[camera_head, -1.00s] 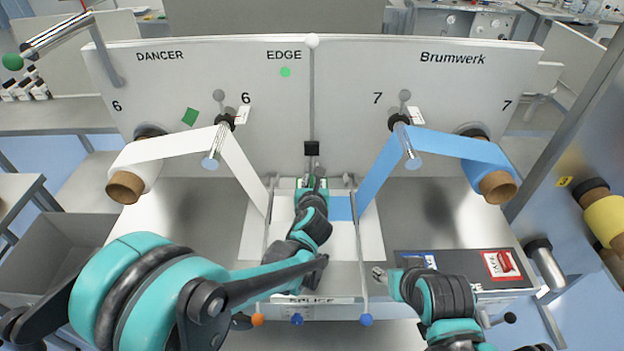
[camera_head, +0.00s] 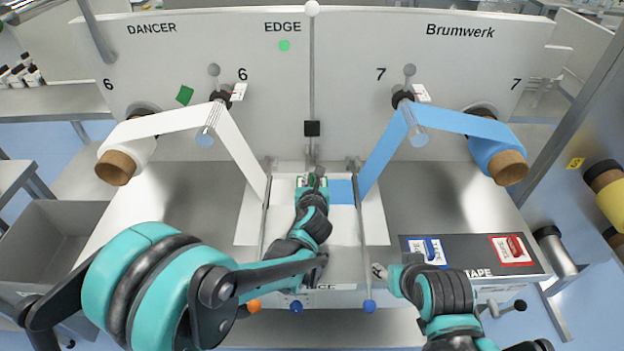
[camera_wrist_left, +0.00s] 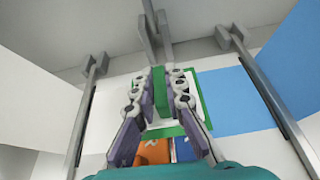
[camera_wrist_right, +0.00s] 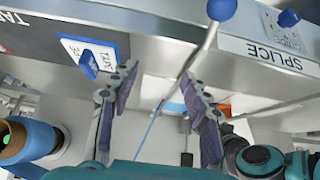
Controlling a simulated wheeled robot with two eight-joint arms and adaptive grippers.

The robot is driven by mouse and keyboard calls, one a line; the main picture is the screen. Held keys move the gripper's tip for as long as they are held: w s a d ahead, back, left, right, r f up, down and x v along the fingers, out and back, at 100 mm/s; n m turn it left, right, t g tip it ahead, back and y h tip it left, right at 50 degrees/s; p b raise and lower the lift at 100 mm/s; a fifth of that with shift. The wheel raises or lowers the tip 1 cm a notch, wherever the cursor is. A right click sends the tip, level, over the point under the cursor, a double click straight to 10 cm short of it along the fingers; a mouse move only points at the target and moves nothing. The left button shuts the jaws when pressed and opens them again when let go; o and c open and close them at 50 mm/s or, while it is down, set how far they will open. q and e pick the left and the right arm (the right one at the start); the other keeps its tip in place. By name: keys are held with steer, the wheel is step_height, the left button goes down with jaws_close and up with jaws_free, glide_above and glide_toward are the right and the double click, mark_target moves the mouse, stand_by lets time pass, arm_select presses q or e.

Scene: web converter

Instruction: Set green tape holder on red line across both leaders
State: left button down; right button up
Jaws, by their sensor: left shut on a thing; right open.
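The green tape holder (camera_wrist_left: 204,98) is a flat square green frame with an upright tab. My left gripper (camera_wrist_left: 161,88) is shut on that tab, and the frame lies at or just above the splice plate; I cannot tell if it touches. In the head view, my left gripper (camera_head: 314,180) largely covers the holder (camera_head: 299,184). The blue leader (camera_head: 342,191) comes to the holder's right side. The white leader (camera_head: 240,150) runs down to the left side of the plate. The red line is not visible. My right gripper (camera_wrist_right: 158,92) is open and empty near the table's front.
A dark tape tray (camera_head: 470,258) with blue and red holders stands at the right. Two rods flank the splice plate, with a blue knob (camera_head: 369,306) and an orange knob (camera_head: 254,306) in front. A grey bin (camera_head: 50,240) stands at the left.

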arm_select(q)
steer(key=shift+f+b, duration=0.5)
steer(key=c, duration=1.5)
jaws_free()
steer(key=v, duration=1.2)
